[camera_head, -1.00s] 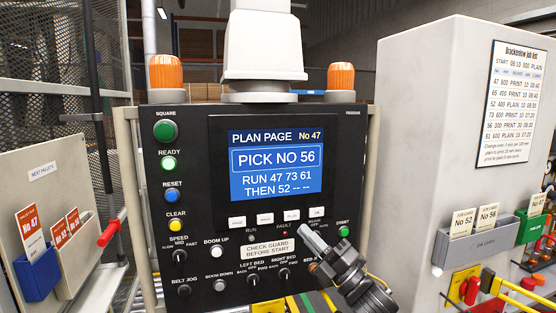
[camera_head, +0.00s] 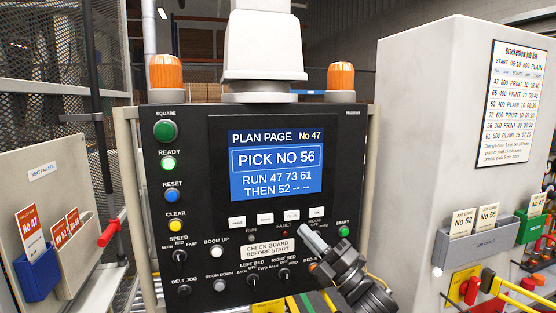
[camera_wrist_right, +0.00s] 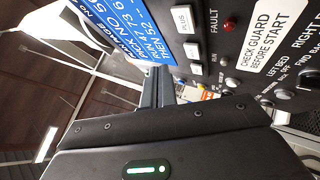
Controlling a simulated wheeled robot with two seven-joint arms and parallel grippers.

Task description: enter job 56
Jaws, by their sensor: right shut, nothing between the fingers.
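The machine's screen (camera_head: 276,170) reads PLAN PAGE No 47, PICK NO 56, RUN 47 73 61, THEN 52. Below it is a row of white keys: a page key (camera_head: 237,222), a minus key (camera_head: 265,218), a plus key (camera_head: 291,215) and an OK key (camera_head: 316,212). My right gripper (camera_head: 304,231) is shut and empty, its tips just below the plus and OK keys. In the right wrist view the fingers (camera_wrist_right: 156,88) point toward the panel, near the plus key (camera_wrist_right: 184,19); contact cannot be told. My left gripper is out of view.
A green START button (camera_head: 343,231) is close right of my right gripper. A red fault lamp (camera_wrist_right: 229,24) and bed switches lie near it. A job list (camera_head: 512,103) hangs on the grey cabinet, above a holder (camera_head: 470,248) with cards 52 and 56.

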